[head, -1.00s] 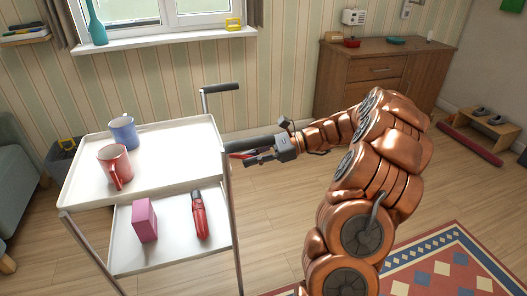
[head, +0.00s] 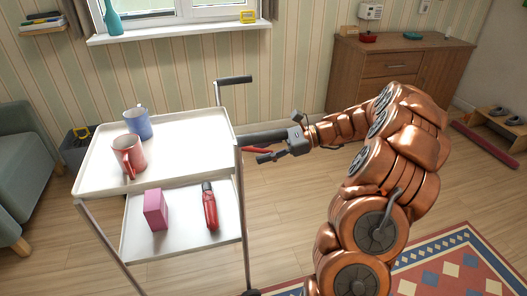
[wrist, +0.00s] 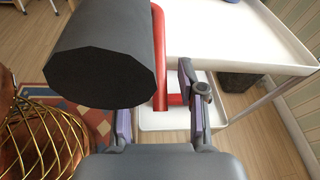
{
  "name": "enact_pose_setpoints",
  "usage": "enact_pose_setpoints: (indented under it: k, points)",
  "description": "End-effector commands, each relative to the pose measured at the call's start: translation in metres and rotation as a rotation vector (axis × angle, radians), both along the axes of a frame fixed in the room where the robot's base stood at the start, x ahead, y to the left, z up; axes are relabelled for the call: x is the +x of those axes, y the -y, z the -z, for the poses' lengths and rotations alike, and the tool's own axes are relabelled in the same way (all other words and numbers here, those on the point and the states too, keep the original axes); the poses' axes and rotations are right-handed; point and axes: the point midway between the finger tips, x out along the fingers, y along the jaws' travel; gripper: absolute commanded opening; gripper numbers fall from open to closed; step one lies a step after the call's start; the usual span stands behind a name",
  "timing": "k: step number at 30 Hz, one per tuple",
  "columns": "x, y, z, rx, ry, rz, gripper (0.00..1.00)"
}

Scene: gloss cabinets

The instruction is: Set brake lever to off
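The white trolley (head: 100,178) stands left of my arm, with dark handles at its top. The red brake lever (head: 257,149) lies along the underside of the near dark handle (head: 262,137). My gripper (head: 268,154) is at this handle's outer end, at the lever. In the wrist view the dark handle (wrist: 105,55) fills the upper left, and the red lever (wrist: 160,60) runs beside it. The lever's near end shows between the two fingers of my gripper (wrist: 158,112). The fingers are apart, with gaps beside the lever; contact is not visible. Brake markings are not readable.
A pink box (head: 155,209) and a red tool-like object (head: 210,206) are on the lower tray. A wooden cabinet (head: 385,75) stands behind.

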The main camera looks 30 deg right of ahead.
Motion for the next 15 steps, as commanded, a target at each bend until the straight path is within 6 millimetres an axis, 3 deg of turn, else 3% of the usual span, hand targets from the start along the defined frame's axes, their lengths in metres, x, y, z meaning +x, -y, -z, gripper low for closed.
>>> enact_pose_setpoints:
  k: [5, 15]
  points:
    - [-0.005, 0.014, -0.004, 0.002, 0.002, 0.001, 0.39]
    - [-0.024, 0.068, -0.017, -0.004, 0.001, 0.004, 0.39]
